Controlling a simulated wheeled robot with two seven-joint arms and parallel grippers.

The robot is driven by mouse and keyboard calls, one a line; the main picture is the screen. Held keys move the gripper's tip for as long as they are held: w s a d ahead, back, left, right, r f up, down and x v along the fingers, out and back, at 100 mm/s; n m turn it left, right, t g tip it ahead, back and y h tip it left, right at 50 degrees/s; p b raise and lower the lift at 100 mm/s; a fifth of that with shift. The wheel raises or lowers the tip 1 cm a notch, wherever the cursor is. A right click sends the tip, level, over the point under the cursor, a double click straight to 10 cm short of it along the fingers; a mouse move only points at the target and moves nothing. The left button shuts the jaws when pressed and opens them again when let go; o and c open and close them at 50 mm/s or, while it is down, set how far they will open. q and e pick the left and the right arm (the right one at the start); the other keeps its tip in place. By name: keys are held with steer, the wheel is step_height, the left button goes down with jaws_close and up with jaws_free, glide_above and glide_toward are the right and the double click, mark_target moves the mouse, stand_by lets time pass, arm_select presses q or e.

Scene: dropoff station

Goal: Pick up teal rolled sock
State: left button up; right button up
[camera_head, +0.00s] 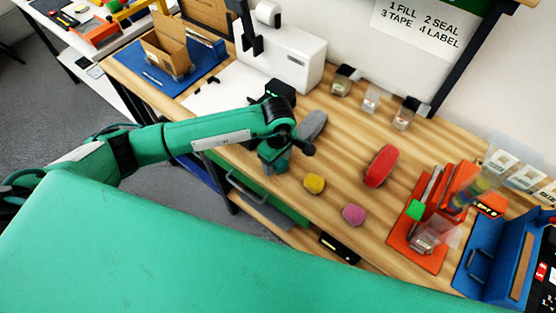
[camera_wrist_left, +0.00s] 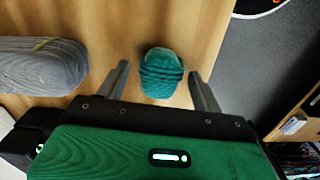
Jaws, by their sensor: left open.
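The teal rolled sock (camera_wrist_left: 161,73) lies on the wooden table near its edge. In the left wrist view it sits between the two spread fingers of my left gripper (camera_wrist_left: 162,85), with gaps on both sides. In the head view my left gripper (camera_head: 272,165) points down over the table's front edge, and the sock is mostly hidden by it. My left gripper is open and holds nothing. My right gripper is not in view.
A grey rolled item (camera_head: 313,125) lies close beside my gripper. A yellow item (camera_head: 314,183), a pink item (camera_head: 353,214) and a red item (camera_head: 381,166) lie to the right. Small clear containers (camera_head: 370,100) stand behind. An orange stand (camera_head: 421,247) is at right.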

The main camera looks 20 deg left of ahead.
arm_select(q)
steer(key=c, duration=1.1)
steer(key=shift+o, duration=0.2)
steer(key=shift+r, duration=0.1)
